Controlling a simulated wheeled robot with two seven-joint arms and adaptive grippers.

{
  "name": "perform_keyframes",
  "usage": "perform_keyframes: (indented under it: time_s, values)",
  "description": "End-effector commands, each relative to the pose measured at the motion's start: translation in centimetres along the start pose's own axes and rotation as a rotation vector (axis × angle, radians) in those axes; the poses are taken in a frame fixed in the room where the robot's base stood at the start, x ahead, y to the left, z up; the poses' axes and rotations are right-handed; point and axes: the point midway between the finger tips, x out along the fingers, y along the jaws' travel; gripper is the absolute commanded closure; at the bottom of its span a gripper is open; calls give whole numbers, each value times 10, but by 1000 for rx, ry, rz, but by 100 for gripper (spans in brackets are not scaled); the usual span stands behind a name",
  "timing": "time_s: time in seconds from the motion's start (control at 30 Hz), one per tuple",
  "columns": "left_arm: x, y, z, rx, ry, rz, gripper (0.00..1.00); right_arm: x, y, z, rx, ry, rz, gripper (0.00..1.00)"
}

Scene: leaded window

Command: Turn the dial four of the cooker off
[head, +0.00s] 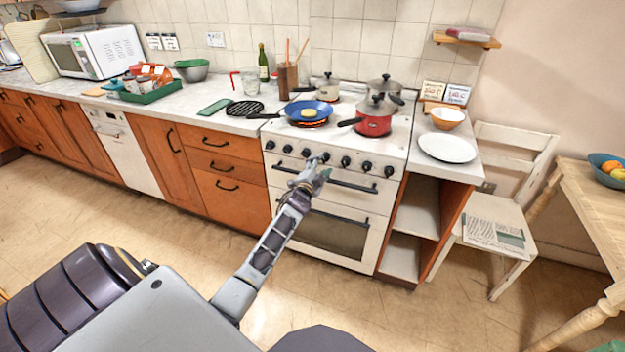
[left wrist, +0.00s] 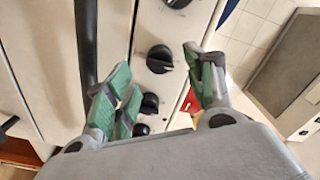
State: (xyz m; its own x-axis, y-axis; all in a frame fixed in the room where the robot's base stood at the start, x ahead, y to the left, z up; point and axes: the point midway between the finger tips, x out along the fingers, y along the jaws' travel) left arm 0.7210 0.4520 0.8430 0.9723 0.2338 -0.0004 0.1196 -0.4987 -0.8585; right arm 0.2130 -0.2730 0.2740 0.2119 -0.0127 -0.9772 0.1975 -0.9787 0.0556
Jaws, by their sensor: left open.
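The white cooker (head: 390,130) has a row of black dials along its front. One dial (head: 325,157), fourth from the left, is just above my left gripper (head: 320,172). In the left wrist view a black dial (left wrist: 160,58) with a pale pointer mark lies just beyond the gap between the open green-padded fingers of my left gripper (left wrist: 160,88). I see no clear contact with it. Two more dials (left wrist: 149,103) show between the fingers, and another (left wrist: 178,3) is at the top edge. My right gripper is not in view.
The oven handle bar (head: 350,183) runs below the dials, close to my left gripper; it also shows in the left wrist view (left wrist: 88,45). A blue pan (head: 308,110) sits over a glowing orange ring. A red pot (head: 375,124) and two pale pots stand on the hob.

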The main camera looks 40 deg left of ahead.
Motion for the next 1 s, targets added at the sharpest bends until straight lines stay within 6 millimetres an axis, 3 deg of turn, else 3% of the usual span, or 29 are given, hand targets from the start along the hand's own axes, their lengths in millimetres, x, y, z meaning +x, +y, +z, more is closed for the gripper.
perform_keyframes:
  time_s: [0.7,1.0]
  values:
    - [-62,0,1,-1,-1,0,46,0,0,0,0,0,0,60]
    - [-79,0,0,-1,-1,0,46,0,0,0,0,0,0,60]
